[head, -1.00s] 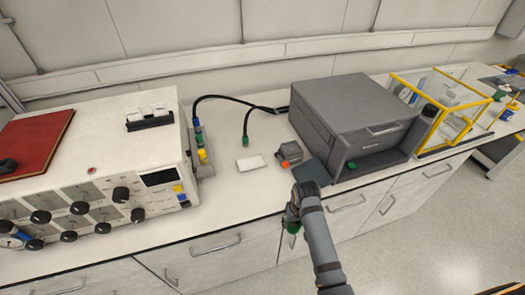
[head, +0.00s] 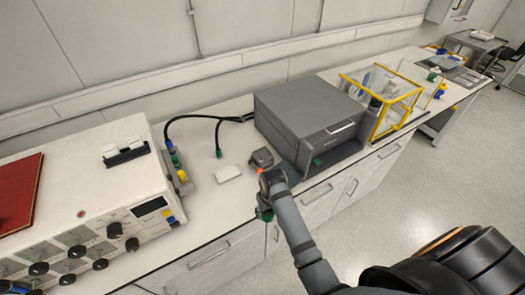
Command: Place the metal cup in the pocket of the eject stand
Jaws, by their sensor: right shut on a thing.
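My right gripper (head: 270,181) is at the front edge of the bench, just in front of a small dark grey block (head: 261,157) with an orange part, and overlaps its lower side in the picture. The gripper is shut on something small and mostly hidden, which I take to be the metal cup. A green part (head: 265,213) shows just below the gripper; I cannot tell what it belongs to. The small grey block may be the eject stand; its pocket cannot be made out. My left gripper is not in view.
A large dark grey machine (head: 306,112) stands right of the gripper, with a yellow-framed clear box (head: 383,100) beyond it. A white flat piece (head: 228,173) and black cables (head: 190,118) lie left. A white control box (head: 98,190) fills the left.

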